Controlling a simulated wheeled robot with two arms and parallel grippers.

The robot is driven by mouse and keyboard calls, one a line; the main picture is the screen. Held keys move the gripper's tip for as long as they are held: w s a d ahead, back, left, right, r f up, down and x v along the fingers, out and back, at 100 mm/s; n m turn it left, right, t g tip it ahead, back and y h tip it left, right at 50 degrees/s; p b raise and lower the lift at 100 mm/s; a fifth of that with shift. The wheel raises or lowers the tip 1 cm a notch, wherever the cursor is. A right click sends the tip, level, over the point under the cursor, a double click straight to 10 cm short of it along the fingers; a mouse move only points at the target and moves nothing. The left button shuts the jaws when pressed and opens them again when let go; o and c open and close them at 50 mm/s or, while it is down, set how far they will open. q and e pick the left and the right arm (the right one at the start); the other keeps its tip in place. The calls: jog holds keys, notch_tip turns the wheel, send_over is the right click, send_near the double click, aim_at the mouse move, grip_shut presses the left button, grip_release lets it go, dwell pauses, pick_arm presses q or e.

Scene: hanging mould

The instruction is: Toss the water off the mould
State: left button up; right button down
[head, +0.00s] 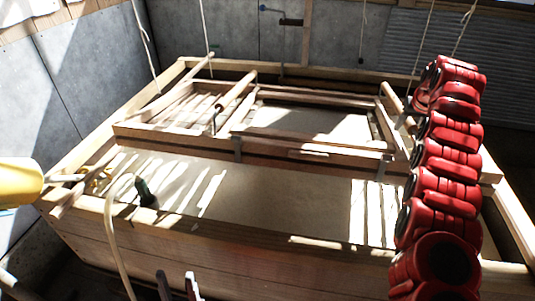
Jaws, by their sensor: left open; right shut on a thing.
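The mould (310,150) is a wooden frame with side bars and a pale screen, lying across the wooden vat (190,235). Ropes run up beside it. My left gripper (74,186) is at the far left, beyond a yellow arm section. Its fingers look apart, over the vat's left edge and away from the mould. My red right arm rises along the right side. My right gripper (412,106) is at its far end by the mould's right bar and appears shut on it. The arm hides much of the contact. I cannot make out water on the screen.
A pale hose (113,240) with a dark green nozzle (146,194) hangs over the vat's front left edge. Two narrow upright pieces (192,287) show at the bottom. Grey panel walls (95,60) stand close behind and left. Strong sun stripes blur detail.

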jog(key=shift+s+a+f+t+b, duration=0.15)
jog(key=shift+f+t+b, duration=0.2)
jog(key=shift+b, duration=1.25)
jog(key=shift+s+d+f+t+b, duration=0.15)
jog(key=shift+f+b, duration=0.35)
jog(key=shift+b, duration=1.1)
jog(key=shift+s+a+f+t+b, duration=0.2)
jog(key=shift+f+b, duration=0.2)
jog(key=shift+b, duration=1.2)
jog(key=shift+s+r, duration=0.1)
jog(key=shift+c, duration=2.2)
grip_release()
jog(key=shift+r, duration=0.1)
